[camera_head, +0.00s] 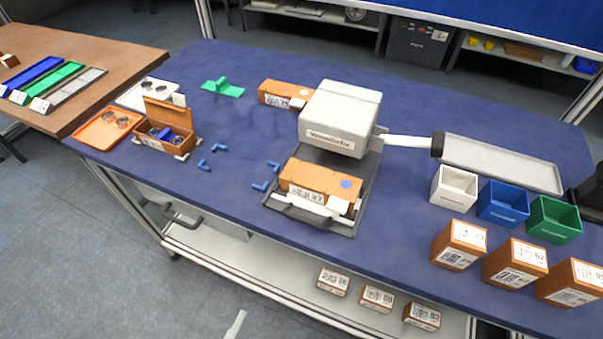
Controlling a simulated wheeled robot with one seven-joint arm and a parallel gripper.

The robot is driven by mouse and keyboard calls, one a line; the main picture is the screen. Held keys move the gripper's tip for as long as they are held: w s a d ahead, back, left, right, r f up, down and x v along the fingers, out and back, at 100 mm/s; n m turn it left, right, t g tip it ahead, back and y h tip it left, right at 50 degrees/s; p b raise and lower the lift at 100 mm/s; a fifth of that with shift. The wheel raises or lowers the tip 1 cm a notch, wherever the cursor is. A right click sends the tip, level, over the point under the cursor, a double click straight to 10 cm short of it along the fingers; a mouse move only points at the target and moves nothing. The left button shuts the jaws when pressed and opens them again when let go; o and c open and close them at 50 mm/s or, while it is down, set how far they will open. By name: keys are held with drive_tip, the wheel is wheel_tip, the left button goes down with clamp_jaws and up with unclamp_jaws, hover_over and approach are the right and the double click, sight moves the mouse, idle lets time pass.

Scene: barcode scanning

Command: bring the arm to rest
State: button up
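No part that I can clearly make out as my gripper shows in the head view. A dark shape (587,190) is cut off by the right edge, and I cannot tell what it is. The blue-topped workbench (230,150) fills the middle of the view. On it stands a pale grey box-shaped device (340,115). In front of the device, an orange-brown carton (318,180) with a white label and a blue dot lies on a dark tray (340,222).
Behind the device lies another carton (285,94). An open carton (165,128) stands at the left, near an orange tray (104,128). White (453,190), blue (502,206) and green bins (553,222) stand right, before a long grey tray (500,165). Labelled cartons (514,262) line the front.

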drive_tip(key=s+d+f+g+y, duration=0.1)
drive_tip(key=s+d, duration=0.2)
drive_tip(key=d, duration=0.5)
drive_tip(key=s+d+y, duration=0.1)
drive_tip(key=s+d, duration=0.2)
drive_tip(key=d, duration=0.4)
drive_tip(key=s+d+r+n+y, duration=0.2)
drive_tip(key=d+r+n, duration=0.4)
drive_tip(key=d, duration=0.4)
drive_tip(key=shift+s+d+r+y, duration=0.2)
drive_tip(key=shift+s+r+y, duration=0.25)
drive_tip(key=shift+y, duration=0.45)
